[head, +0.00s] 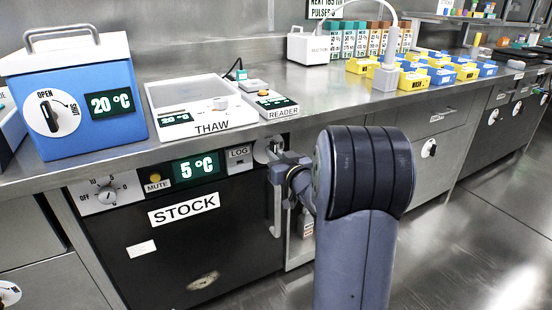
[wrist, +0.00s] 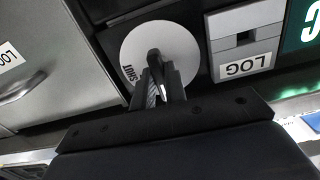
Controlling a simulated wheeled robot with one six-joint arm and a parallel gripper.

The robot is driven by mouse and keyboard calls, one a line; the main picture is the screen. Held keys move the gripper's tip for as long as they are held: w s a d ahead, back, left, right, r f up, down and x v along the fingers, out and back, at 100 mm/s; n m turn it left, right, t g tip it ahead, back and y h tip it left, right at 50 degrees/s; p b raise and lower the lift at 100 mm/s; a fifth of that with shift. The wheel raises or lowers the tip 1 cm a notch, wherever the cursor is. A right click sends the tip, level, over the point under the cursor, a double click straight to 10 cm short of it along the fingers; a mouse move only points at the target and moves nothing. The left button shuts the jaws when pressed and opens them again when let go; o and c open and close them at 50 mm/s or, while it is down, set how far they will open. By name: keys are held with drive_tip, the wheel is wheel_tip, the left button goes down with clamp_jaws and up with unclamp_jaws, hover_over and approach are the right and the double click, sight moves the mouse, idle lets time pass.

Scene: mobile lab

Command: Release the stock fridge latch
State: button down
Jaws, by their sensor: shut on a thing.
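The stock fridge (head: 150,250) is the black-fronted unit under the counter, with a STOCK label and a 5 °C display. Its latch (head: 261,151) is a white disc at the top right of the front, partly hidden by my gripper (head: 275,154). In the wrist view the latch disc (wrist: 130,45) reads SHUT beside my gripper. There my gripper (wrist: 160,78) is shut on the dark latch knob (wrist: 154,57) at the disc's middle. The fridge handle (head: 276,208) stands upright just below my gripper.
A LOG box (head: 239,158) sits left of the latch, with a mute button (head: 155,178) and temperature dial (head: 106,193) further left. Above, the counter holds a blue cooler (head: 85,105), THAW tray (head: 190,88) and reader (head: 270,103). Open floor (head: 470,240) lies right.

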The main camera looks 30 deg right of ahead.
idle(0.4)
drive_tip(key=c, duration=1.4)
unclamp_jaws()
drive_tip(key=shift+c, duration=0.2)
drive_tip(key=shift+s, duration=0.1)
drive_tip(key=s+p, duration=0.2)
drive_tip(key=s, duration=0.8)
drive_tip(key=shift+s+d+p, duration=0.2)
drive_tip(key=shift+s+p, duration=0.1)
drive_tip(key=shift+p, duration=0.1)
drive_tip(key=shift+w, duration=0.15)
